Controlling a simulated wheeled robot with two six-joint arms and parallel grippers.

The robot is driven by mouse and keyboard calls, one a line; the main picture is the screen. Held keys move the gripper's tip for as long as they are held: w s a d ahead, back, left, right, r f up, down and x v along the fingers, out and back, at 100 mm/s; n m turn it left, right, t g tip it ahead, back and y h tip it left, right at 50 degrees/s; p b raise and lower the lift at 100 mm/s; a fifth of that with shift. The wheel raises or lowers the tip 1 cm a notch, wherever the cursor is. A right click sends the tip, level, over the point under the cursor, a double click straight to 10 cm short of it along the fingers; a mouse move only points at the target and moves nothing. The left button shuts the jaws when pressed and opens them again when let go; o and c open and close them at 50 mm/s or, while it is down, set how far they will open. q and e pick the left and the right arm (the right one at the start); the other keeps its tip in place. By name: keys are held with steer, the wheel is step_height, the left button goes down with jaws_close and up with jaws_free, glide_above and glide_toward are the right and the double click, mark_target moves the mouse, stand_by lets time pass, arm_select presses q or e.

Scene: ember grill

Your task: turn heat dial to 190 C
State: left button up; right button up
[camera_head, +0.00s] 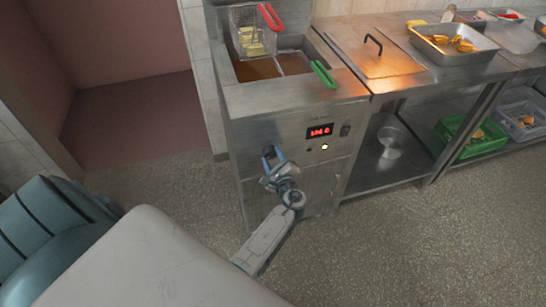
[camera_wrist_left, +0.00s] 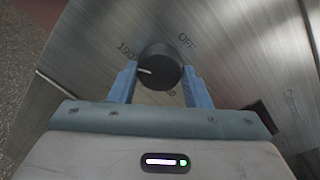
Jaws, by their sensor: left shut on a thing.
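The heat dial (camera_wrist_left: 158,64) is a round black knob with a white pointer line, on the brushed-steel front of the fryer (camera_head: 290,118). "190" is printed at its upper left and "OFF" at its upper right; another mark below is partly hidden. The white line points left, close to the 190 side. My left gripper (camera_wrist_left: 160,78) has its two blue fingers on either side of the dial, shut on it. In the head view my left gripper (camera_head: 268,153) is against the fryer front and hides the dial. My right gripper is not in view.
A red display (camera_head: 320,131) with hard-to-read characters, a lit lamp (camera_head: 324,147) and a dark switch (camera_head: 345,130) are on the panel. A red-handled basket (camera_head: 252,35) and green handle (camera_head: 323,74) are above. The floor (camera_head: 400,240) at right is clear.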

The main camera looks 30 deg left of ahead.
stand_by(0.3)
arm_select(q)
steer(key=o, duration=1)
steer(key=shift+f, duration=0.1)
